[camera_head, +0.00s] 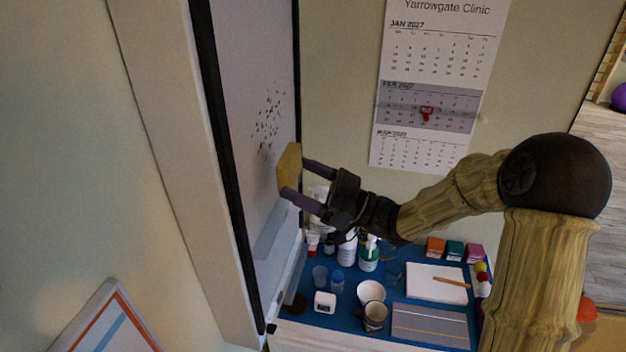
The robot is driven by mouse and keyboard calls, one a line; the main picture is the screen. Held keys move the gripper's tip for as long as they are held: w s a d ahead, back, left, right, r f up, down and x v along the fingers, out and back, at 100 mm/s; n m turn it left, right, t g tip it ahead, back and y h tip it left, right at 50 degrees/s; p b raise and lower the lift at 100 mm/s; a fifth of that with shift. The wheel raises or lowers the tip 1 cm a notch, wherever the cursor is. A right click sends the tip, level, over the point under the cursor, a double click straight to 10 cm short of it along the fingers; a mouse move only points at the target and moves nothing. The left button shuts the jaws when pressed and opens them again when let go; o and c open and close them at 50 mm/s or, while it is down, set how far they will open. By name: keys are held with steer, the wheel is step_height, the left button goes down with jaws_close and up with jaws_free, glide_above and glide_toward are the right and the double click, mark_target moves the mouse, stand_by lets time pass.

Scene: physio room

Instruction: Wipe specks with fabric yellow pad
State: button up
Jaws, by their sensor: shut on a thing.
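The yellow fabric pad (289,168) is between the fingers of my gripper (297,180), which is shut on it. The pad is held upright, near the pale upright panel (258,60) on the left. I cannot tell whether it touches the panel. A cluster of dark specks (268,117) is on the panel, just above and to the left of the pad. A few fainter marks lie close to the pad's upper left edge. The pad may hide part of the panel behind it.
Below is a blue-topped table (340,320) with spray and pump bottles (369,253), cups (371,291), a small white timer-like box (325,302), a notebook (437,283) and small coloured boxes (454,250). A wall calendar (437,90) hangs behind. A dark frame edge (222,130) borders the panel.

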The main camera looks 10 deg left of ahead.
mark_target(255, 167)
steer(key=a, duration=0.3)
steer(key=shift+w+a, duration=0.15)
steer(key=shift+a, duration=0.25)
steer(key=shift+w+a, duration=0.15)
steer(key=shift+a, duration=0.05)
stand_by(0.4)
steer(key=shift+a, duration=0.75)
steer(key=shift+w+d, duration=0.15)
steer(key=shift+w, duration=0.8)
steer(key=shift+w+d, duration=0.15)
steer(key=shift+w, duration=0.75)
